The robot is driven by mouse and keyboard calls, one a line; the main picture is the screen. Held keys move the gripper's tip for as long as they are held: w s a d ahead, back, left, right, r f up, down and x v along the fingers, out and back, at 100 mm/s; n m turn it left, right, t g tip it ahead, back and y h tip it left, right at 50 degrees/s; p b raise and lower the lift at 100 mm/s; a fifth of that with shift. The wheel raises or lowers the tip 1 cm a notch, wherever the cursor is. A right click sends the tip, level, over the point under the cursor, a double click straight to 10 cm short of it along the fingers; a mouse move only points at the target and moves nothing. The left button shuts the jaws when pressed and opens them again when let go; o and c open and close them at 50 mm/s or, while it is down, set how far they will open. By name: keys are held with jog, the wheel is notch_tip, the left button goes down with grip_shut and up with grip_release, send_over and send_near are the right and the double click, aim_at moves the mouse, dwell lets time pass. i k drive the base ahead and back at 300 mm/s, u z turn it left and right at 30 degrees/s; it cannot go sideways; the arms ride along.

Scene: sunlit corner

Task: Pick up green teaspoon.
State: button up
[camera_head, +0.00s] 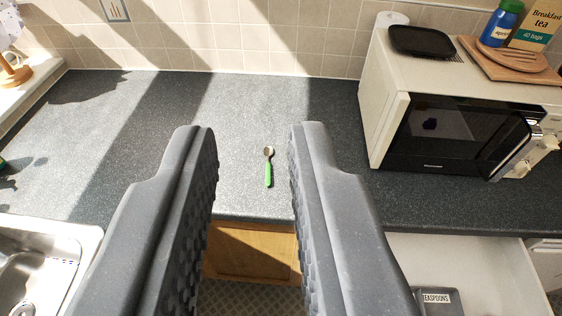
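The green teaspoon (268,172) lies on the dark speckled countertop (255,115), near its front edge. Its metal bowl points to the back and its green handle points to the front. My gripper (252,130) is open and empty. Its two grey ridged fingers reach in from the bottom of the picture, and the teaspoon shows in the gap between them, closer to the right finger. The teaspoon appears beyond the fingertips, not touched by them.
A white microwave (390,100) stands on the right, with a black tray (422,42) and a wooden board on top. An open drawer (480,265) with a box labelled teaspoons (437,299) is at lower right. A steel sink (50,250) is at left. The counter around the teaspoon is clear.

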aim_at(268, 151)
jog(key=k, duration=1.25)
jog(key=u, duration=0.5)
jog(key=i, duration=1.6)
jog(key=z, duration=0.75)
